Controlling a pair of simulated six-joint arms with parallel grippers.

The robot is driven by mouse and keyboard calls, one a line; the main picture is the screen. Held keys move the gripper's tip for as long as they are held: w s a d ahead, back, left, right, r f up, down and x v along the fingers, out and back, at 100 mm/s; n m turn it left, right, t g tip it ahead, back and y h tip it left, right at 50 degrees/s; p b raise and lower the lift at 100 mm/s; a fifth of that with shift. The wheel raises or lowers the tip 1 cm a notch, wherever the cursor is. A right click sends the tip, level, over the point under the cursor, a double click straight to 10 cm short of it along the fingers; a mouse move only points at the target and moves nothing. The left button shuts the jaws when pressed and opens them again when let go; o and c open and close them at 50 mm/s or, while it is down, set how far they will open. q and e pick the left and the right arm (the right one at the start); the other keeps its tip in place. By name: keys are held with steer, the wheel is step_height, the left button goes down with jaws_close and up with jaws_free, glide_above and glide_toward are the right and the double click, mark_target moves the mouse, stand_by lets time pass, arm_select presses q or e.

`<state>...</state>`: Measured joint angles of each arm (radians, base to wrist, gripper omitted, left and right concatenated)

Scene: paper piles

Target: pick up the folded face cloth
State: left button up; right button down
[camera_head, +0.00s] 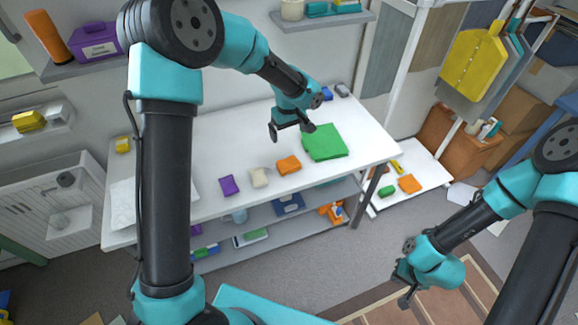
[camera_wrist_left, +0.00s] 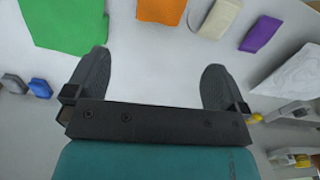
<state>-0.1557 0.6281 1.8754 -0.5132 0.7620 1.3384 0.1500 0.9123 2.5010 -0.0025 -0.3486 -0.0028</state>
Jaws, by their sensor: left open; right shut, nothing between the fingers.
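Several cloth-like pieces lie on the white table (camera_head: 225,140); I cannot tell for sure which is the face cloth. A flat green square (camera_head: 325,142) is largest; smaller folded-looking pieces are orange (camera_head: 288,165), cream (camera_head: 259,177) and purple (camera_head: 229,186). My left gripper (camera_head: 291,130) is open and empty above the table, just left of the green piece. In the left wrist view its fingers (camera_wrist_left: 157,68) are spread, with green (camera_wrist_left: 68,25), orange (camera_wrist_left: 162,10), cream (camera_wrist_left: 220,17) and purple (camera_wrist_left: 260,34) beyond them. My right gripper (camera_head: 404,296) is shut and empty, low over the floor at right.
A white sheet (camera_head: 122,200) lies at the table's left end. Small blue (camera_head: 327,93) and grey (camera_head: 342,90) items sit at the back right. A lower shelf (camera_head: 285,228) holds boxes. The table's middle left is clear.

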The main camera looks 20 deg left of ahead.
mark_target(288, 163)
arm_select(q)
step_height(288, 163, down, 12)
steer(key=shift+r, duration=0.1)
stand_by(0.4)
steer(key=shift+a+f, duration=0.1)
steer(key=shift+f, duration=2.6)
steer(key=c, duration=0.6)
